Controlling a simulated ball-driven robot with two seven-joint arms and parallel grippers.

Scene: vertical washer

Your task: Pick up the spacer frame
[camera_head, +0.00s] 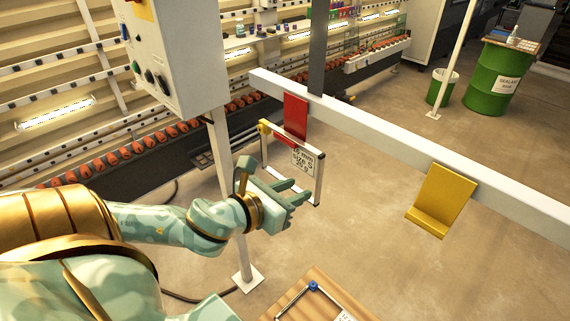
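A thin silver spacer frame (319,180) with a yellow upper-left corner and a white label reading "size S" hangs upright at a red hook plate (296,118) on a white rail. My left gripper (298,194) is in front of the frame's lower part and covers some of its bottom bar. Its two fingers point right and look parted, with nothing seen between them. I cannot tell whether they touch the frame. Another frame (291,303) with a blue corner lies partly in view on a wooden top. My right gripper is not in view.
The white rail (400,144) runs across to the right and carries an empty yellow hook plate (442,199). A grey control box (180,55) on a white post stands left. Green drums (497,80) stand far right. The floor between is clear.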

